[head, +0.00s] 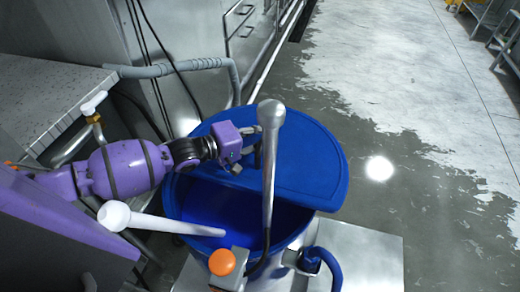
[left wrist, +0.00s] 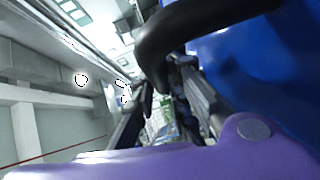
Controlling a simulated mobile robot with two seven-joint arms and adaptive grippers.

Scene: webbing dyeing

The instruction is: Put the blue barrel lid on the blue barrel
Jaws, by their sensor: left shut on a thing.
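The blue barrel (head: 196,208) stands at the lower middle of the head view, its near part open and its inside showing. The blue barrel lid (head: 308,155) lies across the far and right part of the opening; whether it rests on the rim or hangs just above it I cannot tell. My left gripper (head: 243,148) is at the lid's left side, shut on the lid. In the left wrist view the fingers (left wrist: 172,105) are close together by a black curved bar (left wrist: 165,40), with the blue lid (left wrist: 245,60) on the right. My right gripper is not in view.
A grey round-ended pole (head: 269,165) stands up in front of the lid. A white rod (head: 160,222) reaches over the barrel's near left. An orange knob (head: 222,262) and a blue hose (head: 328,268) are at the front. A metal counter (head: 50,90) stands left.

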